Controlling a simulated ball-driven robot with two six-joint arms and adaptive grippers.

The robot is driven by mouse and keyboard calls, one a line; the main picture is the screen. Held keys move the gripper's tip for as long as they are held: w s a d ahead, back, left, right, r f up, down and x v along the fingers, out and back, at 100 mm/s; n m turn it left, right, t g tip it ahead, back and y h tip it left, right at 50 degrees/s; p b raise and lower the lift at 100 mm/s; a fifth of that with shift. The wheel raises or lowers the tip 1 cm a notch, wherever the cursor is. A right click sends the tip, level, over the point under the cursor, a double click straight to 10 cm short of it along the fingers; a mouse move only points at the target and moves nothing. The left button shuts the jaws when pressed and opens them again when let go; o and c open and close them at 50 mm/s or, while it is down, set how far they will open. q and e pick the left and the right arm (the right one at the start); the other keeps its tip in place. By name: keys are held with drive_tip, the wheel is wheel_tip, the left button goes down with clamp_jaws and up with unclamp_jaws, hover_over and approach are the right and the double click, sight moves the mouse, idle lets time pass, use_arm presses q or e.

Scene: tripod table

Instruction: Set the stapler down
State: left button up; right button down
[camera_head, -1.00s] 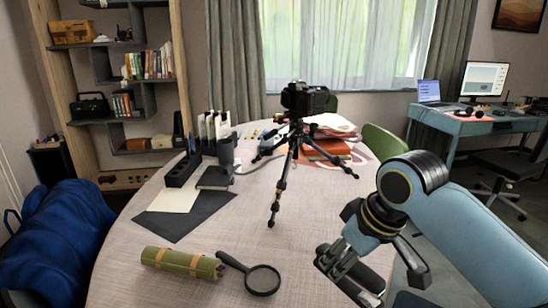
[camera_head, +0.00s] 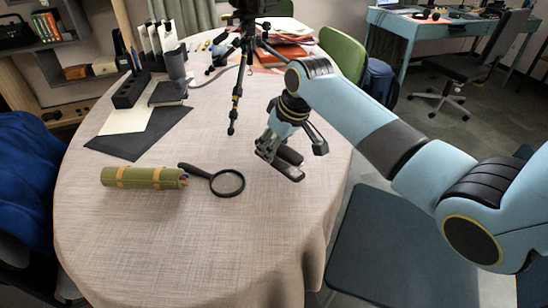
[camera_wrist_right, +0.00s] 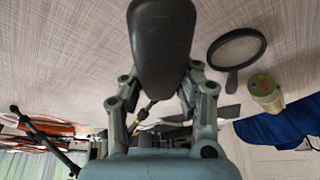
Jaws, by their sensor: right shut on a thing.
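The stapler (camera_head: 288,168) is a dark grey, long, rounded thing. It shows large in the right wrist view (camera_wrist_right: 162,45), between the two fingers. My right gripper (camera_head: 283,150) is shut on it. In the head view the gripper points down over the right part of the round table (camera_head: 215,240), right of the magnifying glass. The stapler is low, close to the tabletop; I cannot tell whether it touches. The fingers partly hide it in the head view. My left gripper is not in view.
A magnifying glass (camera_head: 228,183) and a green roll (camera_head: 142,177) lie to the left. A tripod (camera_head: 236,100) stands behind the gripper. Dark and cream sheets (camera_head: 140,135) and a black organizer (camera_head: 131,90) are further left. The table's front is clear. A blue-grey chair (camera_head: 395,250) stands at right.

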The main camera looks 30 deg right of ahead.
wheel_tip(320, 180, down, 3)
drive_tip(key=shift+r, duration=0.1)
drive_tip(key=shift+f, duration=0.2)
drive_tip(key=c, duration=1)
unclamp_jaws()
drive_tip(key=shift+o, duration=0.2)
drive_tip(key=p+v, duration=0.2)
drive_tip(key=v, duration=1)
drive_tip(key=shift+r, duration=0.1)
